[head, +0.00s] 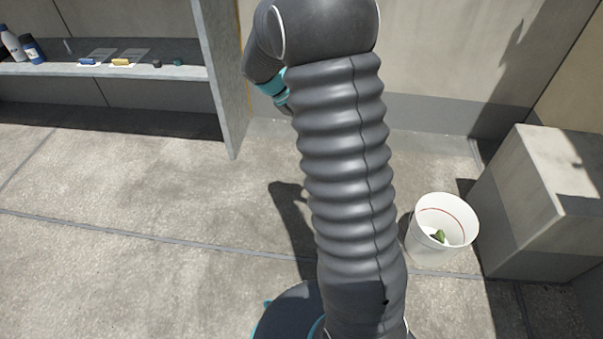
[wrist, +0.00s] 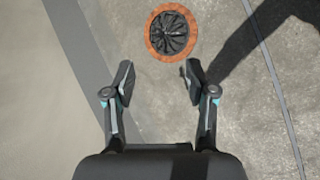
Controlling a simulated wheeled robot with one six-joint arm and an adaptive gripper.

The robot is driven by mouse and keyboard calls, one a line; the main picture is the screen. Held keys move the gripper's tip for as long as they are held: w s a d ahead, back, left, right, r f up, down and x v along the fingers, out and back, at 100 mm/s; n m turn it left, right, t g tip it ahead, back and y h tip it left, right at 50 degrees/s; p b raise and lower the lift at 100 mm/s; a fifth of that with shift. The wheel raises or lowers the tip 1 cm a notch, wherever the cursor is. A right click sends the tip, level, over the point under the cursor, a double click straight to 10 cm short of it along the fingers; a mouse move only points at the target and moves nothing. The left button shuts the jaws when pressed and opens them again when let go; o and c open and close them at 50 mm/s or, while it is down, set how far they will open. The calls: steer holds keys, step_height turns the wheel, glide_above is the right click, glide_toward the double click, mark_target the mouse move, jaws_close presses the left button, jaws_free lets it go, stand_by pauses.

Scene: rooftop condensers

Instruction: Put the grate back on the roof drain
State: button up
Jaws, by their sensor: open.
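In the wrist view a round orange-brown ring (wrist: 154,50) lies flat on the roof surface, just beyond my fingertips. Inside it is a dark, ribbed or folded round thing (wrist: 172,35); I cannot tell whether this is the grate or the drain's dark inside. My gripper (wrist: 158,76) is open and empty, its two fingers spread to either side below the ring in the picture. No separate grate can be made out in either view. In the head view my arm covers the middle, and neither the ring nor my fingers show.
A white bucket (head: 421,244) with something green (head: 439,236) inside stands at right, beside a concrete block (head: 552,196). At left a shelf (head: 150,72) bears bottles (head: 31,49), a blue item (head: 88,61) and a yellow item (head: 121,62). The floor at left is clear.

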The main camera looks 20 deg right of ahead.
steer(key=s+a+r+m+t+y, duration=0.3)
steer(key=s+a+r, duration=0.4)
steer(key=s+r, duration=0.45)
steer(key=s+a+r+m+t+y, duration=0.1)
steer(key=s+a+t+y, duration=0.1)
steer(key=s+a, duration=0.2)
steer(key=s+a+r+m+t+y, duration=0.1)
steer(key=s+a, duration=0.3)
steer(key=s, duration=0.6)
steer(key=shift+s+t+y, duration=0.4)
steer(key=shift+t, duration=0.2)
steer(key=shift+a+r, duration=0.1)
steer(key=shift+r, duration=0.05)
step_height(320, 180, up, 4)
steer(key=p, duration=0.3)
steer(key=shift+f+p, duration=0.25)
steer(key=shift+p, duration=0.05)
